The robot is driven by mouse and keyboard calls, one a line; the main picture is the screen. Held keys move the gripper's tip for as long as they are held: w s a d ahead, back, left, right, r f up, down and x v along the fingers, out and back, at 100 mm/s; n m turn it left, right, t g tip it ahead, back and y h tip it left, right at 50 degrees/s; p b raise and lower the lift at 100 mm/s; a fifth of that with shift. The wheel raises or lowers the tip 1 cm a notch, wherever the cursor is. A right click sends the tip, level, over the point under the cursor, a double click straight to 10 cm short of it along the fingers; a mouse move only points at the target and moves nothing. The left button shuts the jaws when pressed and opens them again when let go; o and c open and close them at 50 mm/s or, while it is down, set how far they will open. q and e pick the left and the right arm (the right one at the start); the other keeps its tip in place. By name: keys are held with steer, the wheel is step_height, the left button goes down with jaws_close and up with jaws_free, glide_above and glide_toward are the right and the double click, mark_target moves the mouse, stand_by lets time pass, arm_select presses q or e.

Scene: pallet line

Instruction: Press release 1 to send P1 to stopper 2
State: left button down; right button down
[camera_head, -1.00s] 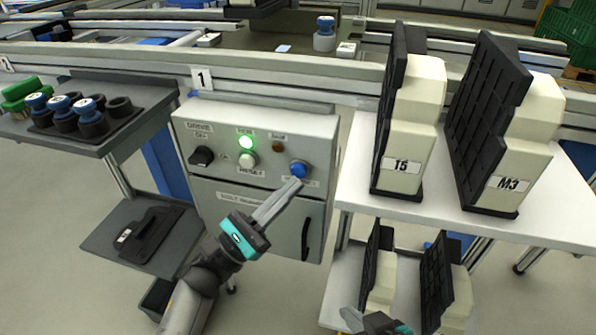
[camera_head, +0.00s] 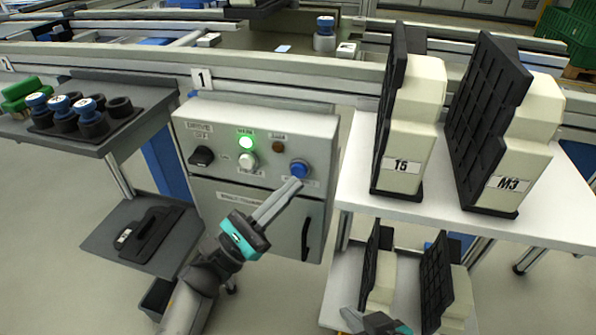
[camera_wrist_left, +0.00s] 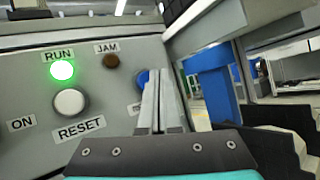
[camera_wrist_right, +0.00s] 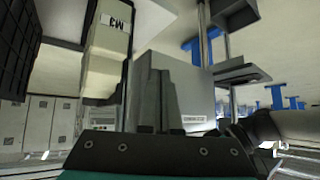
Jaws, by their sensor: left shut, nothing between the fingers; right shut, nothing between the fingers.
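The control box (camera_head: 180,120) carries a blue round button (camera_head: 299,168) at its right, the likely release button; its label is too small or covered to read. The blue button also shows in the left wrist view (camera_wrist_left: 142,77), partly hidden by the fingers. My left gripper (camera_head: 297,183) is shut and empty, its tips just in front of or at the button; I cannot tell whether they touch it. A sign "1" (camera_head: 201,79) is on the rail above. My right gripper (camera_head: 352,318) is shut and empty, low by the right shelf. I cannot make out P1 by any label.
The green RUN lamp (camera_wrist_left: 62,70) is lit; the JAM lamp (camera_wrist_left: 111,60) is dark. The white RESET button (camera_wrist_left: 70,102) sits left of my left fingers. A white shelf (camera_head: 350,195) with units marked 15 (camera_head: 408,150) and M3 (camera_head: 510,150) stands close right. A cup tray (camera_head: 125,125) is left.

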arm_select(q)
steer(key=shift+w, duration=0.1)
steer(key=shift+w+d+b, duration=0.15)
steer(key=shift+w+b, duration=0.15)
steer(key=shift+b, duration=0.15)
steer(key=shift+w+d+b, duration=0.15)
steer(key=shift+w+b, duration=0.3)
stand_by(0.8)
steer(key=shift+s, duration=0.1)
stand_by(0.3)
steer(key=shift+s+a, duration=0.3)
steer(key=shift+s, duration=0.45)
